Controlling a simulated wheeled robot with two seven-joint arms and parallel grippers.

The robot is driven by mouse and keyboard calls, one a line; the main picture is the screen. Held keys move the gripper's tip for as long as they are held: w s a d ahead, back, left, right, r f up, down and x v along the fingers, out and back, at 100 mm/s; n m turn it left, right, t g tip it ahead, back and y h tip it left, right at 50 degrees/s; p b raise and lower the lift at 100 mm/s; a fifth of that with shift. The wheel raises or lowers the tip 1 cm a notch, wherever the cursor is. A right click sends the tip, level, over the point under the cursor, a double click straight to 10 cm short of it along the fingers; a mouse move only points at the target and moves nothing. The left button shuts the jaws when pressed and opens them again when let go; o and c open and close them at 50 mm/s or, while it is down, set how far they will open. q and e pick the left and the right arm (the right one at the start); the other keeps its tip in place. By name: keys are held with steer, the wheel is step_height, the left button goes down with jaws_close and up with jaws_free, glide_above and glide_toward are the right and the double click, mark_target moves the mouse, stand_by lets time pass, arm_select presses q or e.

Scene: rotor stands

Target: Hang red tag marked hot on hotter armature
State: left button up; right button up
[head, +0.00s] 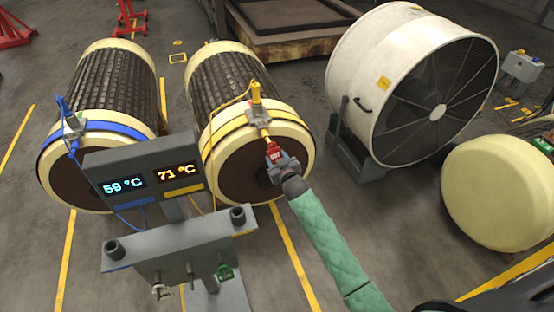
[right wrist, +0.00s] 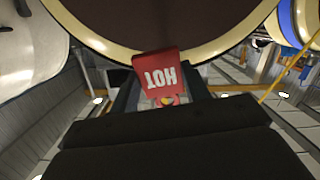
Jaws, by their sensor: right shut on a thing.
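Two armatures lie side by side in the head view. The left armature (head: 110,85) has a blue band and a blue probe; the right armature (head: 230,80) has a yellow band and a yellow probe (head: 257,95). The display (head: 150,172) reads 59 °C above a blue bar and 71 °C above a yellow bar. My right gripper (head: 277,163) is shut on the red tag (head: 273,151), at the front end of the yellow-banded armature, just below the probe. In the right wrist view the tag (right wrist: 160,77) reads HOT, upside down. My left gripper is not in view.
A large white drum fan (head: 400,80) stands right of the armatures. A cream-ended cylinder (head: 500,190) lies at the right. Yellow lines mark the floor.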

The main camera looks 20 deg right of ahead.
stand_by(0.3)
steer(key=shift+w, duration=0.25)
steer(key=shift+w+f, duration=0.1)
steer(key=shift+w, duration=0.25)
stand_by(0.5)
steer(key=shift+w+f, duration=0.1)
steer(key=shift+w, duration=0.15)
steer(key=shift+w+a+f+b, duration=0.15)
steer(key=shift+w+b, duration=0.15)
steer(key=shift+w, duration=0.4)
steer(key=shift+w, duration=0.3)
steer(key=shift+f, duration=0.25)
stand_by(0.5)
